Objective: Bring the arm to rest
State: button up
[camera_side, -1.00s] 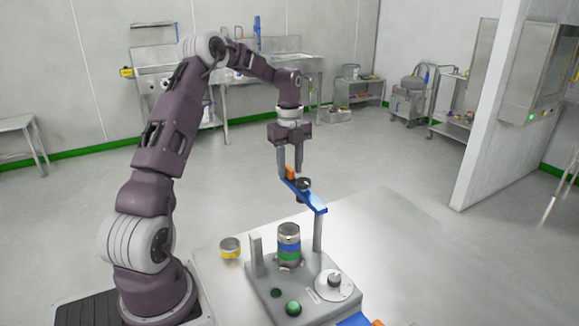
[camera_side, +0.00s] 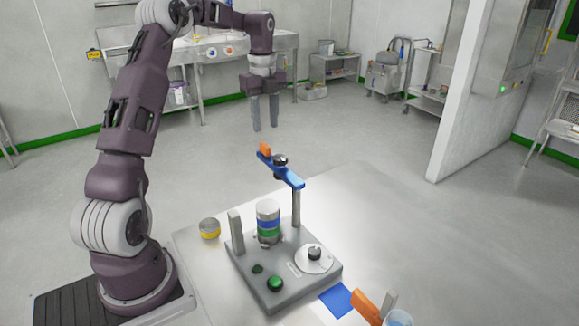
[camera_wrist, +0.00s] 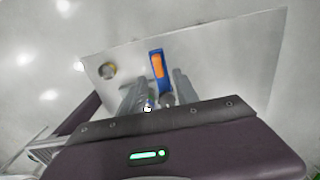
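My gripper (camera_side: 265,128) hangs with its two fingers pointing down, apart and with nothing between them. It is above the orange grip (camera_side: 265,149) on the end of a blue bar (camera_side: 291,180), clear of it. The bar carries a black knob and is tilted up toward the orange end, on a post of a grey device (camera_side: 250,268). In the wrist view the blue bar (camera_wrist: 164,92) with its orange grip shows between the spread fingers (camera_wrist: 157,90). My arm is bent over, left of the device.
A can with blue and green bands (camera_side: 268,224) stands on the device, beside a dial (camera_side: 314,260) and a green button (camera_side: 275,284). A yellow-banded tin (camera_side: 210,229) stands left. A blue mat (camera_side: 337,301), orange handle (camera_side: 366,306) and pale cup (camera_side: 398,319) are at front right. The table's right is clear.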

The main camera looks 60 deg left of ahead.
jog(key=s+d+r+n+t+y, duration=0.1)
jog(key=s+d+r+n, duration=0.35)
jog(key=d, duration=0.55)
jog(key=s+d+r+n+t+y, duration=0.1)
jog(key=s+d+r+n, duration=0.2)
jog(key=d+r, duration=0.45)
jog(key=s+d+f+n+t+h, duration=0.1)
jog(key=s+d+f+n, duration=0.1)
jog(key=s+d+n, duration=0.3)
jog(key=s+d+f+n+t+h, duration=0.1)
jog(key=s+d+n, duration=0.4)
jog(key=s, duration=0.7)
notch_tip(320, 180, down, 2)
jog(key=d+t, duration=0.1)
jog(key=d, duration=0.1)
jog(key=shift+d+n+t, duration=0.3)
jog(key=shift+d+n, duration=0.05)
